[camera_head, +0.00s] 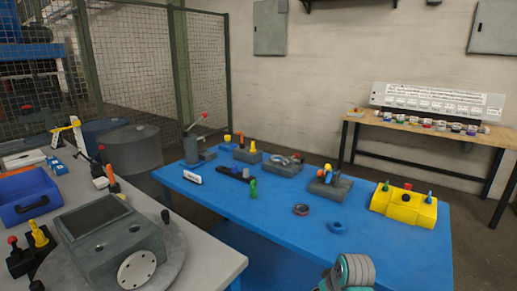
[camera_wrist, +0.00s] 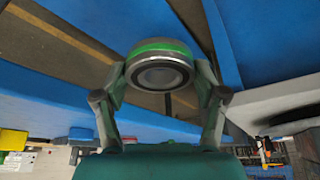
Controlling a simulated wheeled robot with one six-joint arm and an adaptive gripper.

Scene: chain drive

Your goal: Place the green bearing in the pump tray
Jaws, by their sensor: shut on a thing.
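The green bearing (camera_wrist: 160,64) is a metal ring with a green band, seen in the wrist view. My gripper (camera_wrist: 161,78) is shut on it, with one finger on each side. The bearing is clear of the fingers at its top and its open bore faces the camera. In the head view my gripper and wrist (camera_head: 348,272) show at the bottom edge, over the near side of the blue table; the bearing cannot be made out surely there. I cannot tell which thing is the pump tray.
A grey bench with a blue bin (camera_head: 27,195) stands left. A wooden table (camera_head: 440,133) stands behind.

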